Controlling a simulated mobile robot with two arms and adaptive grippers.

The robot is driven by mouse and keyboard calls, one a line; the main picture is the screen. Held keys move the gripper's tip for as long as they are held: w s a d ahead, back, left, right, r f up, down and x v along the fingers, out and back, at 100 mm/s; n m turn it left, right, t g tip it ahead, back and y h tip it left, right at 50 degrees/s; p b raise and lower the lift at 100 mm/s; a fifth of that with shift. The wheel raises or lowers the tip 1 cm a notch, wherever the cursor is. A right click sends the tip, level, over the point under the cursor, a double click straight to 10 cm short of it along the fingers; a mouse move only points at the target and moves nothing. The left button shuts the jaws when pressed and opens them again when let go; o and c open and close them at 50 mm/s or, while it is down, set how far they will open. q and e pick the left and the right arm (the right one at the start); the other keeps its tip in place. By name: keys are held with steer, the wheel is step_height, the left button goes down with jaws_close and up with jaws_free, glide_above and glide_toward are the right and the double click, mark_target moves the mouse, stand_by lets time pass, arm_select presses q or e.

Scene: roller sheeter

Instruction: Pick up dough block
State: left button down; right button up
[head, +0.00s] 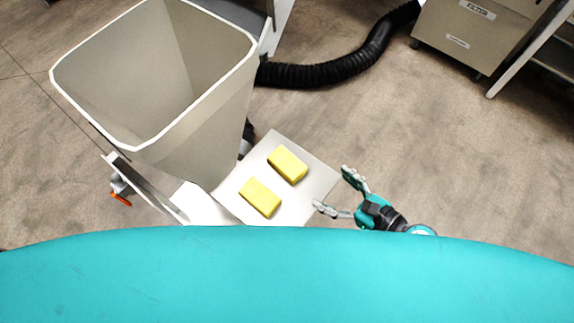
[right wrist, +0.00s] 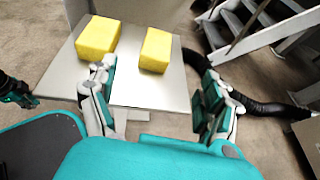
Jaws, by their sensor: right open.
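Two yellow dough blocks lie apart on a flat metal tray (head: 315,175). The nearer dough block (head: 260,197) shows on the left in the right wrist view (right wrist: 97,38). The farther dough block (head: 288,164) shows on the right there (right wrist: 155,50). My right gripper (head: 332,188) is open and empty at the tray's right side, its fingers pointing toward the blocks but not touching them. In the right wrist view its fingers spread on both sides of the farther block's line. A dark and teal part at that view's left edge looks like my left gripper (right wrist: 18,92); its jaws are unclear.
A large open grey hopper (head: 215,110) stands left of the tray. A black hose (head: 340,70) runs across the floor behind. A filter cabinet (head: 470,40) and metal steps (head: 535,50) stand at the back right. The floor right of the tray is clear.

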mark_target(287, 168)
steer(key=x, duration=0.4)
steer(key=shift+r, duration=0.1)
steer(key=x, duration=0.6)
steer(key=shift+a, duration=0.1)
steer(key=shift+w+a+f, duration=0.3)
steer(key=shift+w, duration=0.05)
steer(key=b+x, duration=0.1)
steer(key=x, duration=0.4)
steer(key=shift+s+a+f, duration=0.15)
arm_select(q)
steer(key=shift+w+d+f, duration=0.1)
steer(key=shift+d+f, duration=0.15)
steer(key=shift+f, duration=0.2)
arm_select(e)
steer(key=shift+c, duration=0.2)
arm_select(q)
steer(key=shift+d, duration=0.1)
arm_select(e)
steer(key=c, duration=1.4)
steer(key=shift+r, duration=0.25)
steer(key=shift+c, duration=0.2)
